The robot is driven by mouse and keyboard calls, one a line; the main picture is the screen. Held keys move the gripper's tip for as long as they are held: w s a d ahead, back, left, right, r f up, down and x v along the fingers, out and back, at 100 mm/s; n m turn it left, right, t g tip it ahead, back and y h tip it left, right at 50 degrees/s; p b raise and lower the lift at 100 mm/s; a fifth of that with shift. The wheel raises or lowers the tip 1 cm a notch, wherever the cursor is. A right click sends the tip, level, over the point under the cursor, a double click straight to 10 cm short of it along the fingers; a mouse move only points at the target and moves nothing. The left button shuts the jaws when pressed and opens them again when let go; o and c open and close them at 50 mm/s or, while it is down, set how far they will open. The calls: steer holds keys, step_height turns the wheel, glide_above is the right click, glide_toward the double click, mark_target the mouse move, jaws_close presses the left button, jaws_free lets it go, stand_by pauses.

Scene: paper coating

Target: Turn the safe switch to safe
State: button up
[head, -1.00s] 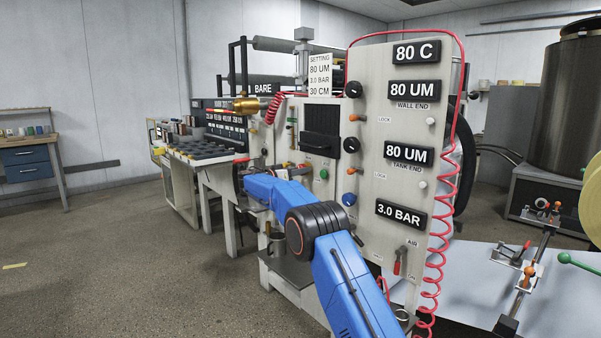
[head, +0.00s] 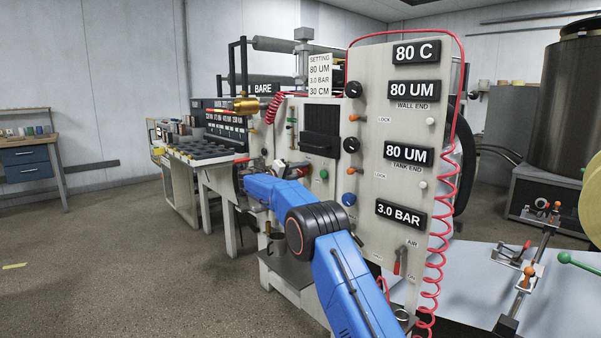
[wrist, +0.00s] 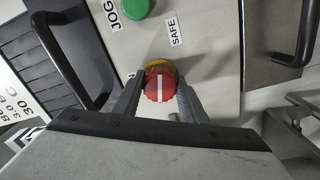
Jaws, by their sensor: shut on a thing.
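The safe switch is a round red knob (wrist: 159,91) with a white line across it, on a yellow base, in the wrist view. Its white line runs nearly straight up and down in that picture. The SAFE label (wrist: 174,32) is above and slightly right of the knob. Another label at the left is mostly hidden by a finger. My gripper (wrist: 158,98) has one finger on each side of the knob and is shut on it. In the head view my gripper (head: 288,169) is at the machine front, small and partly hidden, and the knob cannot be made out.
A green button (wrist: 137,8) beside a JOG label is above the knob in the wrist view. Dark bar handles stand to the left and right (wrist: 295,35). In the head view the tall display panel (head: 376,140) with knobs and a coiled red hose is right of my gripper.

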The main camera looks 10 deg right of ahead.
steer(key=shift+n, duration=1.5)
steer(key=shift+a, duration=0.1)
steer(key=o, duration=1.1)
steer(key=shift+f, duration=0.1)
steer(key=shift+c, duration=0.2)
steer(key=v, duration=1.7)
steer(key=shift+a, duration=0.2)
steer(key=shift+s, duration=0.1)
